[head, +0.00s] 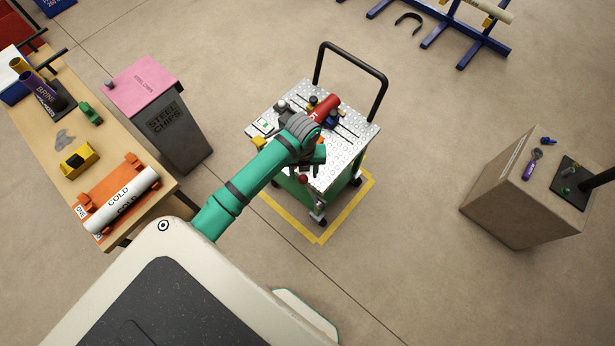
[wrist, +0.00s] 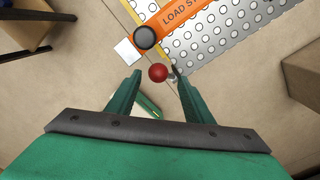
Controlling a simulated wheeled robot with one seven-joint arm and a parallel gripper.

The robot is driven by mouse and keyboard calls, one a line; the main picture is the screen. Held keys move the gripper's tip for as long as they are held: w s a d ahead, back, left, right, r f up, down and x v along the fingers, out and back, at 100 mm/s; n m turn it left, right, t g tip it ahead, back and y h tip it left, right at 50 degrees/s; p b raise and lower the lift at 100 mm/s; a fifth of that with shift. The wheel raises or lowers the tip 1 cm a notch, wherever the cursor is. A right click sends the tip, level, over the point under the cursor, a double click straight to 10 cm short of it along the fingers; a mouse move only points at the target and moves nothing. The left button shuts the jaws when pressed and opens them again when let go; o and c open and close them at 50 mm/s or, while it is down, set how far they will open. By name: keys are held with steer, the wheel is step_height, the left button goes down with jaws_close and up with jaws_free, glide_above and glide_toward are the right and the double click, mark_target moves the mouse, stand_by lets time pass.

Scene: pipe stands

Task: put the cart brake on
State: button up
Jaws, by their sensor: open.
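The cart (head: 345,130) has a metal tread-plate top, a green body and a black push handle at its far side. It stands inside a yellow floor outline. A red ball knob (head: 303,179) shows at its near edge, probably the brake lever's end. In the wrist view the red ball (wrist: 158,73) appears between the fingertips, on a thin metal stem near the plate edge. My gripper (wrist: 156,70) is open, with a finger on either side of the ball in the picture. Whether they touch it I cannot tell. My arm hides part of the cart top.
A red cylinder (head: 323,108) and small parts lie on the cart. An orange "LOAD ST…" strip (wrist: 185,15) with a black knob (wrist: 145,38) is close by. A steel chips bin (head: 175,125) and workbench (head: 112,115) stand left, a brown box (head: 500,195) right.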

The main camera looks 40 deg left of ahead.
steer(key=shift+r, duration=1.95)
steer(key=s+a+f+n+t+y, duration=0.2)
steer(key=s+a+f+n+t, duration=0.2)
steer(key=s+n, duration=0.3)
steer(key=s+d+n+t+h, duration=0.1)
steer(key=s+d+n+t, duration=0.2)
steer(key=s+d+n, duration=0.45)
steer(key=s+d+r+n+t+h, duration=0.1)
steer(key=s+d+r+n+t, duration=0.2)
steer(key=d, duration=0.4)
steer(key=s+d+r+n+t+h, duration=0.1)
steer(key=s+d+r+n, duration=0.2)
steer(key=s+d, duration=0.3)
steer(key=w+d+r+n+t+y, duration=0.1)
steer(key=d+r+n+t, duration=0.3)
steer(key=d+r+n, duration=0.3)
steer(key=d+r, duration=0.4)
steer(key=r, duration=0.1)
steer(key=shift+w, duration=0.15)
steer(key=shift+r, duration=0.1)
